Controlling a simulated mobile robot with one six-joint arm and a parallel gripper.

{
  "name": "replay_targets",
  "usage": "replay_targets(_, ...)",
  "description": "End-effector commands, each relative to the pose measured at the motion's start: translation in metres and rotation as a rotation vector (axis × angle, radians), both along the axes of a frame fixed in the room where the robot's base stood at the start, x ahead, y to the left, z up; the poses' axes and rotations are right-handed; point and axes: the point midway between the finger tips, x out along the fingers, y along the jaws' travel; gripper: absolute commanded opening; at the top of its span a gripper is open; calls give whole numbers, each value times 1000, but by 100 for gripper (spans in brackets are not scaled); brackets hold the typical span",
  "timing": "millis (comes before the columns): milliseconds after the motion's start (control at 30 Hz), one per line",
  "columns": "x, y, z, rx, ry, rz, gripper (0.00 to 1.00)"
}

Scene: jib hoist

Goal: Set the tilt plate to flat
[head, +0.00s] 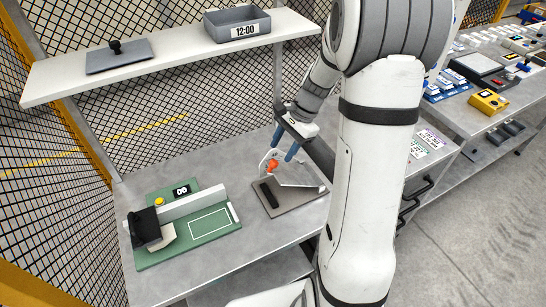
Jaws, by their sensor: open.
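A grey base plate (287,206) lies on the workbench in the middle of the head view. On it stands what looks like the tilt plate fixture, with a pale bracket, an orange knob (272,166) and a black bar (268,194). A thin pale plate (301,181) shows at its right; its exact angle is hard to tell. My gripper (284,146) is open, its two blue fingers pointing down just above and around the orange knob's height. I cannot tell whether a finger touches the fixture. My arm hides the area right of it.
A green board (165,253) with a black and white device stands at the left. A shelf (180,65) above holds a flat plate with a black knob (115,47) and a grey bin (238,22) marked 12:00. Mesh fencing stands behind. Another bench with several items is at the right.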

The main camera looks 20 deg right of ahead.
Motion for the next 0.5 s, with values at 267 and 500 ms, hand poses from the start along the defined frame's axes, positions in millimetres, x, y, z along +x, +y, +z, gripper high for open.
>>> replay_targets(267,-2,19,-40,0,2,5,45)
replay_targets(500,-2,25,-53,-2,-1,5,45)
